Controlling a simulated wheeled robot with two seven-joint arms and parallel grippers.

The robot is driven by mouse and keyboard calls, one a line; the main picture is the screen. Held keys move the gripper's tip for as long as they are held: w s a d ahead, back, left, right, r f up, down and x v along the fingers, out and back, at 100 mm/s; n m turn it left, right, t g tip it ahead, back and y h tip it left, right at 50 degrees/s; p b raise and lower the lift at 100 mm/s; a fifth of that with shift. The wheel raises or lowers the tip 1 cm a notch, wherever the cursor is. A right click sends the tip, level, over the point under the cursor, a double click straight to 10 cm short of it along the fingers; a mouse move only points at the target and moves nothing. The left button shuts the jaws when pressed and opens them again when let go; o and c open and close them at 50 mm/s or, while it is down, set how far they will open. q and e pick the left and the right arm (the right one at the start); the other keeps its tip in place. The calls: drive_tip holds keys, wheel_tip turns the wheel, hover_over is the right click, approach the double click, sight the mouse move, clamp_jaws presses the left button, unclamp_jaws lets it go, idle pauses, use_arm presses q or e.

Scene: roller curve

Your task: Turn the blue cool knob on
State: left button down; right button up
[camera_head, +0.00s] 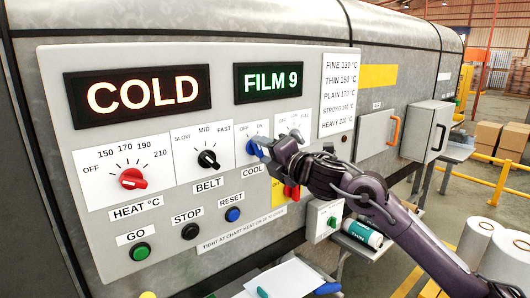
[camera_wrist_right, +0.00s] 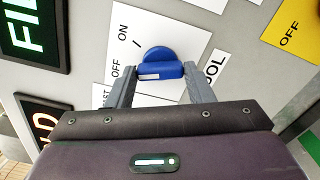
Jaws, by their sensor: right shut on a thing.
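The blue cool knob (camera_head: 254,149) sits on a white plate marked OFF and ON, on the grey control panel. It shows larger in the right wrist view (camera_wrist_right: 158,55), where its white mark lies on the left half of its bar, toward the word OFF. My right gripper (camera_head: 265,146) is at the knob, its arm reaching in from the right. In the wrist view its two fingers (camera_wrist_right: 161,84) are on either side of the knob's bar, shut on it. The fingers partly hide the knob in the head view. My left gripper is not in view.
The red heat knob (camera_head: 132,179) and black belt knob (camera_head: 208,159) are to the left. A red switch (camera_head: 291,191) on a yellow plate is close below my right gripper. Green, black and blue buttons sit lower. A ledge with papers (camera_head: 285,279) is below the panel.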

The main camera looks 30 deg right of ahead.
drive_tip(key=m, duration=0.4)
drive_tip(key=shift+m, duration=0.3)
drive_tip(key=shift+f+m+p, duration=0.15)
drive_tip(key=shift+m+p, duration=0.7)
drive_tip(key=shift+m, duration=1.45)
drive_tip(key=shift+o, duration=0.2)
drive_tip(key=o, duration=1)
drive_tip(key=shift+c, duration=0.2)
